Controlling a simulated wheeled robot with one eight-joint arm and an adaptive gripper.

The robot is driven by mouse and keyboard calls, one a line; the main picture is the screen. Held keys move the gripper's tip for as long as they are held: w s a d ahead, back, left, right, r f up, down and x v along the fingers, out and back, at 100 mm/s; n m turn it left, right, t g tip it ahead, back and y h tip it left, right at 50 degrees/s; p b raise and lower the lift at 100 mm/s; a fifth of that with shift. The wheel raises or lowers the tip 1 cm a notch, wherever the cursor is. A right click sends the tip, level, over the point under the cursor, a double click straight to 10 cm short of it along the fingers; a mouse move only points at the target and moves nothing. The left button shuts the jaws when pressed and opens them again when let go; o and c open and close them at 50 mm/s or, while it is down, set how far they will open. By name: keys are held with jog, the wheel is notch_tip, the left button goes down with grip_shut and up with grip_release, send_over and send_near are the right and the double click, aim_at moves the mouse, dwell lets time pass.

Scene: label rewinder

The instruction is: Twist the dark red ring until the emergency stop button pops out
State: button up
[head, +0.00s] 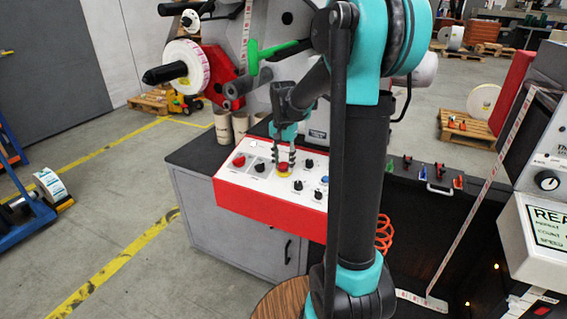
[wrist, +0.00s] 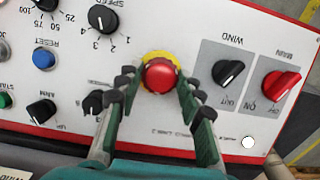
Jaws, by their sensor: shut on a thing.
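The emergency stop button (head: 283,168) is a round red head on a yellow base, on the sloping white control panel. In the wrist view the red button (wrist: 160,75) is in the middle, and the dark red ring (wrist: 161,88) shows as a darker rim around its head. My gripper (head: 283,163) reaches down from above, with one finger on each side of the button. In the wrist view my gripper's fingers (wrist: 160,80) are shut on the ring at its left and right. The finger pads hide part of its sides. I cannot tell how far the button stands out.
A black wind switch (wrist: 229,72) and a red main switch (wrist: 281,84) are to the right of the button in the wrist view. A black speed knob (wrist: 102,18) and a blue reset button (wrist: 43,60) are to the left. The panel's red front (head: 262,215) overhangs a grey cabinet.

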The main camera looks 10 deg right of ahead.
jog(key=shift+m, duration=0.3)
jog(key=m, duration=0.3)
jog(key=shift+s+d+t+y, duration=0.1)
jog(key=shift+t+y, duration=0.2)
jog(key=shift+t, duration=0.1)
jog(key=shift+m+t+y, duration=0.3)
jog(key=shift+m+t, duration=0.2)
jog(key=shift+m, duration=1.8)
jog(key=o, duration=1.2)
jog(key=shift+c, duration=0.2)
jog(key=shift+s, duration=0.1)
notch_tip(320, 180, up, 12)
jog(key=s+d, duration=0.1)
jog(key=s, duration=0.1)
jog(key=shift+d, duration=0.15)
